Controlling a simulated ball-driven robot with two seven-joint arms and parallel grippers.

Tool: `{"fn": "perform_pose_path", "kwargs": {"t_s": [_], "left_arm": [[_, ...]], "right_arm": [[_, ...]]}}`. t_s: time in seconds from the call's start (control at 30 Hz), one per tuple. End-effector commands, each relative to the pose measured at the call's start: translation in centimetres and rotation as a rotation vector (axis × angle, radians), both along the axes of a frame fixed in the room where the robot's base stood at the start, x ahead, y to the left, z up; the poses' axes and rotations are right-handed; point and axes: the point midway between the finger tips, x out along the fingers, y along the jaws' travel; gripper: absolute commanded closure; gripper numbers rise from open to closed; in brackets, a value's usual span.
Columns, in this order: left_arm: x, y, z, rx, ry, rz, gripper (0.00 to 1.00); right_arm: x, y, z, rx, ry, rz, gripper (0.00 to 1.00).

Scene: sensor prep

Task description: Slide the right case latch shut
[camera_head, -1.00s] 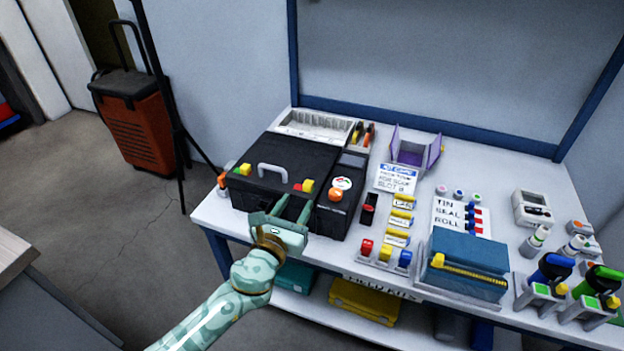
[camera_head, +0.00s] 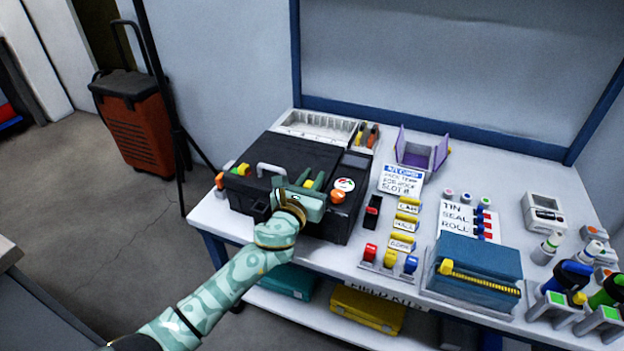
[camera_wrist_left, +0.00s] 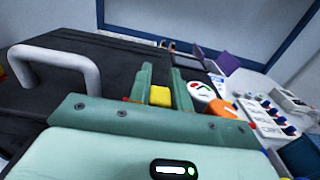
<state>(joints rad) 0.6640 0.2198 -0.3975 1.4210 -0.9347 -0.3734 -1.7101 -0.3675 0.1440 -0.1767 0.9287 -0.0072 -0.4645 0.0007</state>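The black case (camera_head: 228,208) stands at the left end of the table with its lid down and a pale carry handle (camera_head: 272,170). The left latch (camera_head: 243,170), with a yellow block, shows left of the handle. My left gripper (camera_head: 310,181) is over the right latch at the case's front right. In the left wrist view its fingers (camera_wrist_left: 160,88) stand close on both sides of the right latch's yellow block (camera_wrist_left: 160,96), closed in on it. A bit of red-orange shows left of the fingers. The rest of the latch is hidden. My right gripper is not in view.
An orange knob (camera_head: 337,196) and a round dial (camera_head: 344,184) sit just right of the gripper. Label blocks (camera_head: 403,225), a blue box (camera_head: 478,262) and a purple holder (camera_head: 420,153) stand further right. Free floor lies at the left.

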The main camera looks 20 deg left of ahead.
Motion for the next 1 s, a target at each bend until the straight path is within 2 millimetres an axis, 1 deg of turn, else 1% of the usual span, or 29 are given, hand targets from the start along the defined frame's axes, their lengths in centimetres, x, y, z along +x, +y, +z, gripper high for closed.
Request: {"fn": "perform_pose_path", "kwargs": {"t_s": [0.17, 0.33, 0.4, 0.6, 0.63, 0.67, 0.7, 1.0], "left_arm": [[0.0, 0.2, 0.0, 0.001, 0.0, 0.0, 1.0], [0.0, 2.2, 0.1, 0.002, 0.0, 0.002, 1.0], [0.1, 2.7, 0.1, 0.001, 0.0, 0.0, 1.0], [0.1, 2.8, 0.0, 0.001, 0.0, 0.003, 1.0], [0.1, 2.8, 0.0, 0.001, 0.001, 0.003, 0.78], [0.1, 2.8, 0.0, 0.002, 0.001, 0.004, 0.69], [0.1, 2.8, 0.0, 0.002, 0.001, 0.004, 0.58], [0.1, 2.9, 0.0, 0.003, 0.001, 0.006, 0.58]], "right_arm": [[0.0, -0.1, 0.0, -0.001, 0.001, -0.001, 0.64], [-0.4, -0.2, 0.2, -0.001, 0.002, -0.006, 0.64], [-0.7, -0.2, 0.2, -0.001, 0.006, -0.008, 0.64], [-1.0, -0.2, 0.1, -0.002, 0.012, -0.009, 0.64], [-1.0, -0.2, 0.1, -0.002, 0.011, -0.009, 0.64], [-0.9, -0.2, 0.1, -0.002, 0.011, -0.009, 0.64], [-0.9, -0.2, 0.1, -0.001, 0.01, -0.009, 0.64], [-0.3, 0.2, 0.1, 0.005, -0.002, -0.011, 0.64]]}}
